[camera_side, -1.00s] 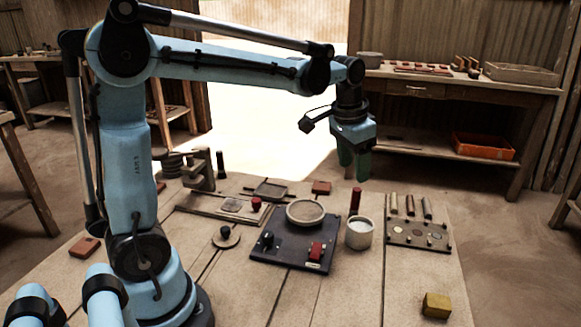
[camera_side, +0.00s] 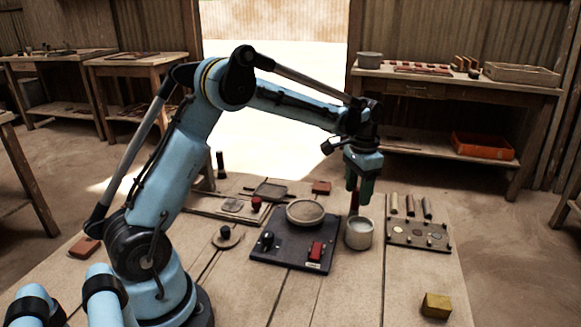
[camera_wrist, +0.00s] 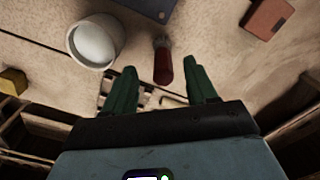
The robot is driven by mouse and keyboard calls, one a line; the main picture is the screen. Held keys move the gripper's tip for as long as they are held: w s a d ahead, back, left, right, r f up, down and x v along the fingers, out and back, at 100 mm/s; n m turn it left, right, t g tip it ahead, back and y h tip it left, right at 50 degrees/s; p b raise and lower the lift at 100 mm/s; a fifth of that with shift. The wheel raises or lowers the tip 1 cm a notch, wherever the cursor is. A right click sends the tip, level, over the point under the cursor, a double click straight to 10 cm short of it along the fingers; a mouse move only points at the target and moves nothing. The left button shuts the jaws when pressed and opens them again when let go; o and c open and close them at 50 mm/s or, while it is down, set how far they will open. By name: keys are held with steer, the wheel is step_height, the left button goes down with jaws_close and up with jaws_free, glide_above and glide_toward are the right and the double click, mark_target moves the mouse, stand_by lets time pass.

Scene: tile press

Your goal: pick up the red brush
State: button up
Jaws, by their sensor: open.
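The red brush (camera_side: 354,207) stands upright just behind the pale cup (camera_side: 359,235) in the side view, partly covered by my gripper (camera_side: 359,192). In the wrist view the brush (camera_wrist: 162,68) shows as a dark red cylinder with a paler end. My gripper (camera_wrist: 160,66) is open there, with one green finger on each side of the brush in the picture. It is empty, and its fingertips appear close to the brush's upper end. I cannot tell exactly how far down the fingers reach alongside it.
The cup (camera_wrist: 95,40) is close by, left of the brush in the wrist view. A dark press plate (camera_side: 290,252) lies to the left.

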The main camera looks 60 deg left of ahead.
mark_target(354, 212)
steer(key=shift+a+f, duration=0.2)
steer(key=shift+f, duration=2.85)
jaws_close()
steer(key=shift+r, duration=0.1)
